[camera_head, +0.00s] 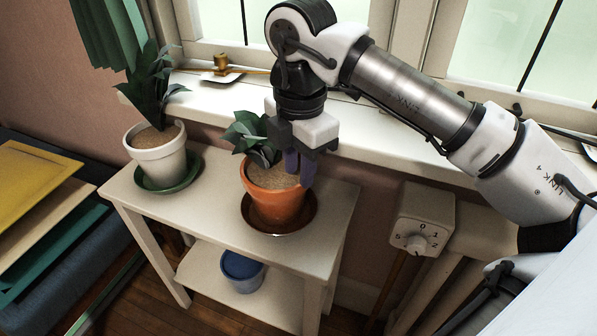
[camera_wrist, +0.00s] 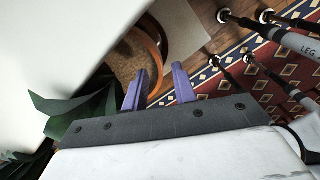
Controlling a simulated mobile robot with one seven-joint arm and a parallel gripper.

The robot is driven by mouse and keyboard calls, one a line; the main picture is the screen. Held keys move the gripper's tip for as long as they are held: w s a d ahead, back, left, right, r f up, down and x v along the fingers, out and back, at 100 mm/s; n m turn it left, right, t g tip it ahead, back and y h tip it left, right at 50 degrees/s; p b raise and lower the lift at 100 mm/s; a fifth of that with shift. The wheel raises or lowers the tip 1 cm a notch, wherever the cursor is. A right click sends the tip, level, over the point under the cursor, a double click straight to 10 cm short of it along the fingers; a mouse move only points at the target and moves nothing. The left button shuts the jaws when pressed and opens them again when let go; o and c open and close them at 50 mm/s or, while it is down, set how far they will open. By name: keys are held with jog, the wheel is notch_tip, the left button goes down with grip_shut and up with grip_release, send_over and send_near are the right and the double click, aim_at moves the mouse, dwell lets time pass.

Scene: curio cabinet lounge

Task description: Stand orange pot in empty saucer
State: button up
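The orange pot (camera_head: 275,208), with soil and a leafy plant, stands upright in a dark brown saucer (camera_head: 309,216) on the white side table. My gripper (camera_head: 300,172) points down at the pot's right rim. In the wrist view the fingers (camera_wrist: 160,88) are spread apart, one over the soil and one outside the pot's orange rim (camera_wrist: 147,43). A gap shows between the outer finger and the rim, so the gripper is open. A white pot (camera_head: 157,160) with a plant stands in a green saucer (camera_head: 184,182) at the table's left. No empty saucer is visible.
The white side table (camera_head: 213,205) has bare room between the saucers. A blue pot (camera_head: 243,272) is on its lower shelf. A windowsill (camera_head: 200,90) runs behind, and a box with a dial (camera_head: 423,222) is at the right. Stacked boards (camera_head: 40,200) lie on the left.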

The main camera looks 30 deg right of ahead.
notch_tip(320, 180, up, 10)
jog(key=p, duration=0.1)
jog(key=shift+f, duration=0.2)
jog(key=shift+s+a, duration=0.1)
